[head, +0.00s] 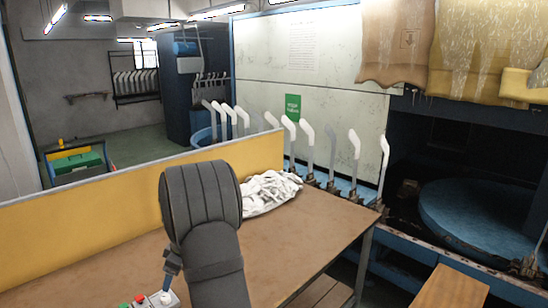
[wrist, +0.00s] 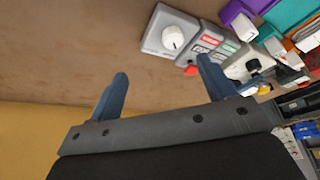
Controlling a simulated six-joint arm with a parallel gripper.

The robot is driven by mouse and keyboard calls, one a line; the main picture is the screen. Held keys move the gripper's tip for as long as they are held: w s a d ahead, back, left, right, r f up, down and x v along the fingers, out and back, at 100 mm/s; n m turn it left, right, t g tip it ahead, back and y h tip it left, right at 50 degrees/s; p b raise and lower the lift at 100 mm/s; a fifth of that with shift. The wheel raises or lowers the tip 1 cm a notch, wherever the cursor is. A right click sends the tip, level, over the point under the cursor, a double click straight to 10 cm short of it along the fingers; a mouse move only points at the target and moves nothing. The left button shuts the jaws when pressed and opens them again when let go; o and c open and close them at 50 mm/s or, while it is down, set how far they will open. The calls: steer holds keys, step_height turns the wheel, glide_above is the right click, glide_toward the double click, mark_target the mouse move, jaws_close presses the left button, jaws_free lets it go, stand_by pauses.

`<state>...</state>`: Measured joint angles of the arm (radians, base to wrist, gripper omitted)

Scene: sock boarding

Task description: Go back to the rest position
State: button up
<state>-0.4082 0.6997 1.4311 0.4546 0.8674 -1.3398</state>
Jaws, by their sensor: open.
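My gripper (wrist: 163,66) is open in the wrist view, its two blue fingers wide apart with only bare table showing between them. In the head view my dark arm stands in the foreground over the brown table (head: 300,235). A small blue part of my gripper (head: 171,262) shows at the arm's left, above the table's front, and the rest is hidden. A pile of white socks (head: 268,190) lies at the table's back, right of my arm and apart from it. Several pale leg-shaped forms (head: 355,145) stand in a row beyond the table.
A grey control box with a white knob (wrist: 172,38) lies beyond the fingertips in the wrist view, with coloured items to its right. A yellow panel (head: 90,222) borders the table's back. A blue round platform (head: 485,215) is at the right. The table's right part is clear.

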steer(key=w+d+m+t+h, duration=0.1)
steer(key=w+d+m+t, duration=0.1)
steer(key=w+d+m, duration=0.5)
steer(key=shift+w+r+m+t, duration=0.15)
steer(key=shift+w+m+t, duration=0.25)
steer(key=shift+w+m, duration=0.1)
